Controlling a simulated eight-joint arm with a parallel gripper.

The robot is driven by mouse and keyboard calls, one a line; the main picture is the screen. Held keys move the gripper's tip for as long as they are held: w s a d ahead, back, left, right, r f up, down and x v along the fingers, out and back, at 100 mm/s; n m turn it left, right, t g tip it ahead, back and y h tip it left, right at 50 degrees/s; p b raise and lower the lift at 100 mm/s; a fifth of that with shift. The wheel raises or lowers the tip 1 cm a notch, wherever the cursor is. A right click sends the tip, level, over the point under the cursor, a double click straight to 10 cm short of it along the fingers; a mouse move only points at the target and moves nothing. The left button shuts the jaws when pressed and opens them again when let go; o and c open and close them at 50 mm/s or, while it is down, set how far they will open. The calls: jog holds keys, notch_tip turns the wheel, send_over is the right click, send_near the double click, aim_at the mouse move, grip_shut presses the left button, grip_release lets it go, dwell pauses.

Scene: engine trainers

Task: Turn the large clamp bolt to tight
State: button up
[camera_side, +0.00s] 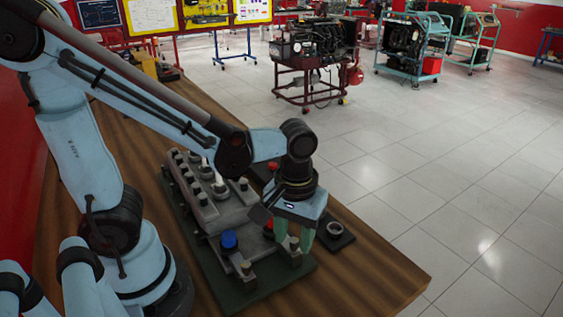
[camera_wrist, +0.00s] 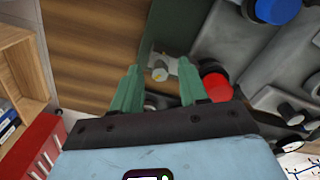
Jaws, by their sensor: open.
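A grey metal fixture (camera_side: 232,213) lies on a dark green base plate (camera_side: 226,286), with several dark-headed bolts along it. A bolt head (camera_wrist: 160,74) on a small metal clamp shows between my fingertips in the wrist view, apart from both. I cannot tell whether it is the large clamp bolt. Another bolt (camera_side: 246,267) stands at the fixture's near corner. My gripper (camera_side: 294,238) points down over the fixture's right end, and its green fingers are open and empty. It also shows in the wrist view (camera_wrist: 158,78). The fingers partly hide the clamp in the side view.
A blue knob (camera_side: 229,240) and a red knob (camera_wrist: 217,87) sit on the fixture close to my gripper. A dark block with a ring (camera_side: 335,230) stands right of it. The wooden table (camera_side: 375,268) is clear at the near right. Engine trainers (camera_side: 312,45) stand far behind.

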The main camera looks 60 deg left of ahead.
jog(key=shift+c, duration=0.4)
grip_shut()
